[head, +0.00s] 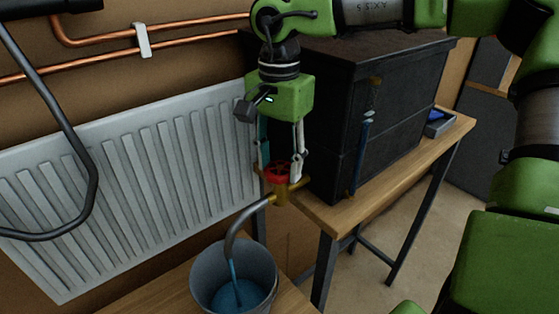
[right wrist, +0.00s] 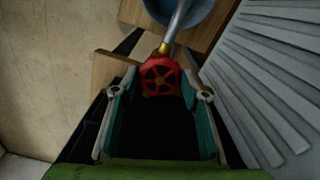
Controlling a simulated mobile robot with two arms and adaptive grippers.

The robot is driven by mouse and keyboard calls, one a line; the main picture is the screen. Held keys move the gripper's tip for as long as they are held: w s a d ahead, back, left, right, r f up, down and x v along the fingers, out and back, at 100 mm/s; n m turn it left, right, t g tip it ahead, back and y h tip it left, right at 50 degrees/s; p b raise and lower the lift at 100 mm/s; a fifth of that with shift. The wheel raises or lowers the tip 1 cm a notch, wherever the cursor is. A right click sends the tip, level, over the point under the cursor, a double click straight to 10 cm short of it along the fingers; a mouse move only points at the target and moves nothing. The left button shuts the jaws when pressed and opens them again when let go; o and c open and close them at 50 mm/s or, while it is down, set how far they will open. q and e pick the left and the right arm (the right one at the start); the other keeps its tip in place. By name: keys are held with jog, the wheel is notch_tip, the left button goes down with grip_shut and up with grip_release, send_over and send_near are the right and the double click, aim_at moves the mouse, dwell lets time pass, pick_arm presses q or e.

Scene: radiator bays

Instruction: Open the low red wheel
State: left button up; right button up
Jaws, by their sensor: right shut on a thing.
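The low red wheel (head: 277,173) sits on a brass valve (head: 283,193) beside the lower right corner of the radiator. My right gripper (head: 280,172) comes down from above with one finger on each side of the wheel and is shut on it. In the right wrist view the red wheel (right wrist: 159,77) shows between the fingertips of the right gripper (right wrist: 160,92). A grey spout (head: 245,222) curves from the valve to a bucket, and blue water (head: 233,272) runs out of it. My left gripper is not in view.
The bucket (head: 208,272) stands on a low wooden surface (head: 155,290) with water in it. A white radiator (head: 130,170) is on the left wall under copper pipes (head: 195,40). A black cabinet (head: 335,110) on a wooden bench (head: 345,212) stands close to the right of the gripper.

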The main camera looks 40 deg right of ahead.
aim_at(280, 169)
jog(key=o, duration=1.1)
jog(key=shift+o, duration=0.2)
notch_tip(280, 169, up, 12)
